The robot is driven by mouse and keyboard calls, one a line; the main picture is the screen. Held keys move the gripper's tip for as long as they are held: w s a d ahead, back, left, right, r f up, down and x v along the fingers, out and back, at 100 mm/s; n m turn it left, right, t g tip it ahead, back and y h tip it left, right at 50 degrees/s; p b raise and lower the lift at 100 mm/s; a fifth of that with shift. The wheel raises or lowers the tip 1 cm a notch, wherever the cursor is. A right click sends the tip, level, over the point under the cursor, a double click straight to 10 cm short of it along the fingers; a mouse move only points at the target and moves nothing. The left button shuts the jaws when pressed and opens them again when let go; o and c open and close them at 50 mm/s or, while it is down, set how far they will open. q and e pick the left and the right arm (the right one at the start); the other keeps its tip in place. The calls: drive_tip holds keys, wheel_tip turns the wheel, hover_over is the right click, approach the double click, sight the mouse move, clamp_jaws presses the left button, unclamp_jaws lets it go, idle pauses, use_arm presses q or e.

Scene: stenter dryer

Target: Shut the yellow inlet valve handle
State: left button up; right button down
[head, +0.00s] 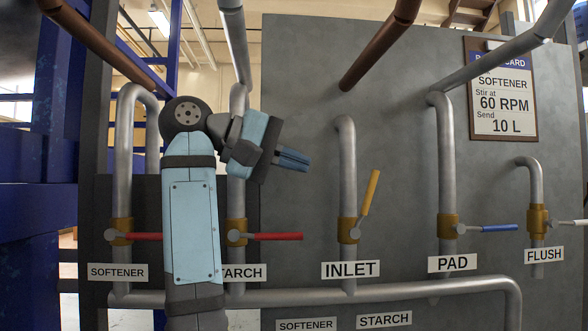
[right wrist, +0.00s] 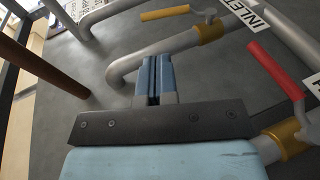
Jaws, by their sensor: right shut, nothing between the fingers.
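The yellow inlet valve handle (head: 371,192) points up and slightly right from its pivot on the brass inlet valve (head: 348,230), nearly in line with the vertical grey pipe. The INLET label (head: 350,269) is below it. My right gripper (head: 293,159) is shut and empty, pointing right, left of and a little above the handle and apart from it. In the right wrist view my right gripper (right wrist: 155,78) shows its closed fingers. The yellow handle (right wrist: 165,13) lies beyond them near the top edge, beside its brass valve (right wrist: 208,32). My left gripper is not in view.
Red softener (head: 143,237) and starch (head: 278,236) handles lie level, as do the blue pad handle (head: 500,228) and white flush handle (head: 572,222). The inlet pipe bend (head: 344,125) stands between gripper and handle. A recipe board (head: 502,92) hangs upper right.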

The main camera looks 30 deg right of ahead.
sight(365, 204)
drive_tip(key=x, duration=1)
drive_tip(key=shift+d, duration=0.3)
drive_tip(key=shift+s+d+f, duration=0.1)
drive_tip(key=shift+f, duration=0.05)
